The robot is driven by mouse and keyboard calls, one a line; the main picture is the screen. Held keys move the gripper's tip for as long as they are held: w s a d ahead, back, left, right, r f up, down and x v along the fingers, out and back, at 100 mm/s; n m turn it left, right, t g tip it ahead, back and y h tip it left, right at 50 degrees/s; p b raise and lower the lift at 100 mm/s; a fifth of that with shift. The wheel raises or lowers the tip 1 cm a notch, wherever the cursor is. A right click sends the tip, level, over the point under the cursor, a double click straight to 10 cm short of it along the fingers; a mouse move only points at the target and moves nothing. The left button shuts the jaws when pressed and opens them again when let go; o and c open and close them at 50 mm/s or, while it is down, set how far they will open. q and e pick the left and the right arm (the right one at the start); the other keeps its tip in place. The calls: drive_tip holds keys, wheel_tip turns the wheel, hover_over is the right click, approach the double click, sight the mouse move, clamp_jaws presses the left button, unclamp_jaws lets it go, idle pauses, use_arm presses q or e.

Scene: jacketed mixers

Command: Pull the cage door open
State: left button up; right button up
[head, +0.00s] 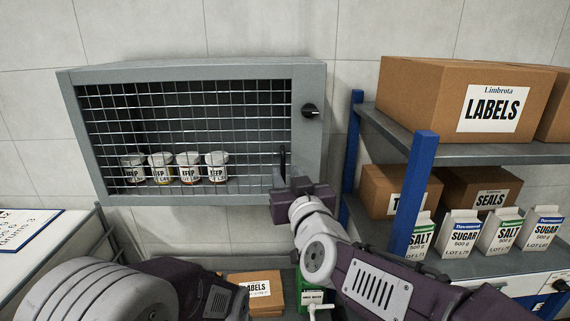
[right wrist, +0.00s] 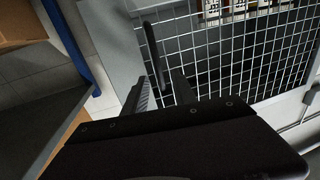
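The cage (head: 190,66) is a grey wall cabinet with a wire mesh door (head: 200,120), which looks shut in its frame. A dark upright bar handle (head: 282,163) is at the door's lower right; it also shows in the right wrist view (right wrist: 152,48). My right gripper (head: 288,186) is at the handle's lower end. In the right wrist view its fingers (right wrist: 162,92) are apart, with the handle's lower end appearing between them. I cannot tell whether they touch it. A black knob (head: 309,110) is on the frame at right. My left arm shows at the bottom left; its gripper is out of view.
Several labelled jars (head: 188,168) stand behind the mesh. A blue-posted shelf (head: 410,195) with boxes and cartons stands close on the right of my right arm. A white-topped table (head: 60,245) is at left. A labels box (head: 255,284) is below the cage.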

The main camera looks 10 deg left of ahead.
sight(284, 166)
drive_tip(key=p+x, duration=0.1)
drive_tip(key=x, duration=0.2)
drive_tip(key=shift+w+a+r, duration=0.1)
drive_tip(key=shift+w, duration=0.1)
clamp_jaws()
idle(1.3)
